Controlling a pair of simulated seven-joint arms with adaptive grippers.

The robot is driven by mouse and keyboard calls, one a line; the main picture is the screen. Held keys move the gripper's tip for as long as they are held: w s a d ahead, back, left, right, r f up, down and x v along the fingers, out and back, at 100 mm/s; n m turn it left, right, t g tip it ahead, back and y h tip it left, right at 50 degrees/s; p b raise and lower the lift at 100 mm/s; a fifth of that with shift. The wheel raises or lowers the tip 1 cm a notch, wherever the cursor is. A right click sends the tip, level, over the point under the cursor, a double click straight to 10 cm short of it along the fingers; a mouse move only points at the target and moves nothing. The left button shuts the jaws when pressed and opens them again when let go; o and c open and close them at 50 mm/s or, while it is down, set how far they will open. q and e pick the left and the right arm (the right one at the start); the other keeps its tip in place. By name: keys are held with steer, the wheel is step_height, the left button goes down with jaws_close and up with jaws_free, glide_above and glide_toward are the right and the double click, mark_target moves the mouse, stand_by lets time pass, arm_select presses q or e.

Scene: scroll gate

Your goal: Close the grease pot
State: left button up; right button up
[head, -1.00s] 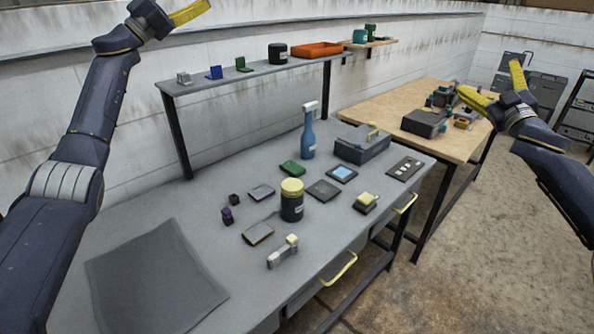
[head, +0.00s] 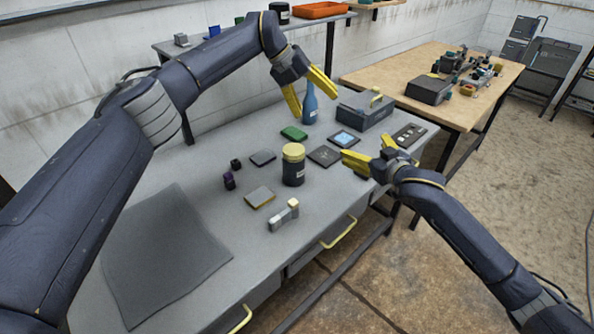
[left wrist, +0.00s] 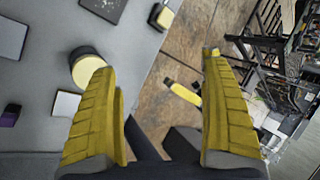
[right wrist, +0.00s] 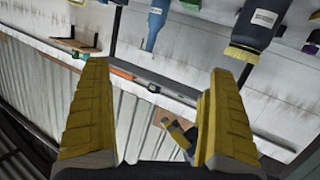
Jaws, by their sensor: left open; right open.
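The grease pot (head: 293,172), a dark jar with a pale label, stands upright on the grey bench. Its yellow lid (head: 293,152) sits on top; I cannot tell whether it is fully seated. The lid also shows in the left wrist view (left wrist: 88,66), partly behind a finger. In the right wrist view the pot (right wrist: 258,22) appears upside down at the upper right. My left gripper (head: 313,108) is open and empty, above and behind the pot. My right gripper (head: 364,149) is open and empty, to the right of the pot.
A blue spray bottle (head: 310,106) and a grey toolbox (head: 365,110) stand behind the pot. Small flat parts, a green block (head: 294,133) and a metal piece with a yellow end (head: 284,215) lie around it. A dark mat (head: 165,250) covers the front left.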

steer(key=s+a+f+g+y, duration=0.1)
steer(key=s+a+f, duration=0.2)
steer(key=a, duration=0.3)
arm_select(q)
steer(key=a+f+y, duration=0.3)
steer(key=f+y, duration=0.1)
steer(key=f, duration=0.1)
steer(key=s+a+f+y, duration=0.1)
steer(key=a+f+y, duration=0.1)
steer(key=shift+s+a+f+n+y, duration=0.1)
steer(key=shift+a+f+n+y, duration=0.1)
steer(key=shift+a+n+y, duration=0.15)
steer(key=shift+a+f, duration=0.2)
arm_select(e)
steer(key=g+y, duration=0.1)
steer(key=g, duration=0.1)
glide_toward(295, 168)
steer(key=s+d, duration=0.3)
steer(key=shift+d+f, duration=0.15)
steer(key=shift+w, duration=0.1)
steer(key=x, duration=1.7)
steer(key=shift+w, duration=0.2)
steer(key=shift+c, duration=0.3)
